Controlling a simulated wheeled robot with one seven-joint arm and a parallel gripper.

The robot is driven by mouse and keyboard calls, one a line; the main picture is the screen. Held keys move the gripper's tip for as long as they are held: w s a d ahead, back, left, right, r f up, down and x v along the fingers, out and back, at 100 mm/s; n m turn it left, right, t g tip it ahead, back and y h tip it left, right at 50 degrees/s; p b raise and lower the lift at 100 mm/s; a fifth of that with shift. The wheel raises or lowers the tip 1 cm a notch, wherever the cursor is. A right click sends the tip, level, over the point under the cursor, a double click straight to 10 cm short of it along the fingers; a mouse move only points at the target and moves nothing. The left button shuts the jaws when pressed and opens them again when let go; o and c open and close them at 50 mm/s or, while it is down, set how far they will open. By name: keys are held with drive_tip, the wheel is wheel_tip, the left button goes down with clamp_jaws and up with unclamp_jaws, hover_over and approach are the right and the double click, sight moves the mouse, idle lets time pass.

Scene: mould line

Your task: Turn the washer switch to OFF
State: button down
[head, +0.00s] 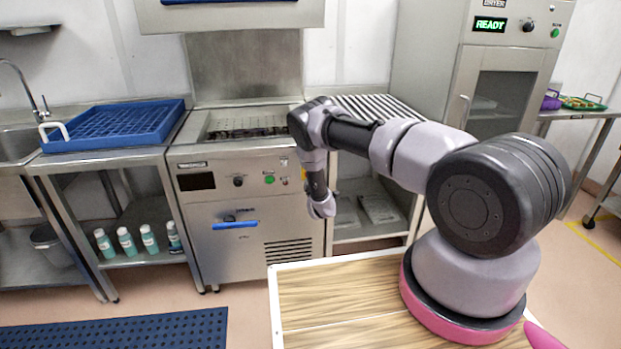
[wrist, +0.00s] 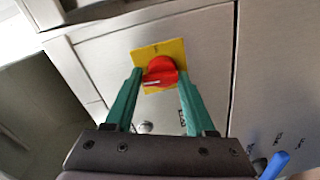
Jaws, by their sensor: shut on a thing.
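The washer switch is a red rotary knob (wrist: 160,70) on a yellow square plate (wrist: 176,48), seen in the wrist view. A pale mark on the knob lies nearly level, toward its left. Lettering on the plate is too small to read. My gripper (wrist: 159,74) has its two green fingers on either side of the knob, shut on it.
The washer front has a small panel with a black knob (head: 238,181), a green button (head: 270,180) and a blue handle (head: 235,225). A blue rack (head: 115,128) sits on the left counter. A roller table (head: 375,106) and a dryer (head: 497,60) reading READY stand to the right.

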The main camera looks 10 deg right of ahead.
drive_tip(key=shift+s+a+f+n, duration=0.2)
drive_tip(key=shift+a+f+n, duration=0.15)
drive_tip(key=shift+n, duration=0.35)
drive_tip(key=shift+s+d+f, duration=0.1)
drive_tip(key=shift+c, duration=2.4)
unclamp_jaws()
drive_tip(key=shift+o, duration=0.5)
drive_tip(key=shift+w+d+r, duration=0.15)
drive_tip(key=shift+w+r, duration=0.05)
drive_tip(key=shift+s, duration=0.1)
drive_tip(key=s, duration=1)
drive_tip(key=shift+s+r, duration=0.3)
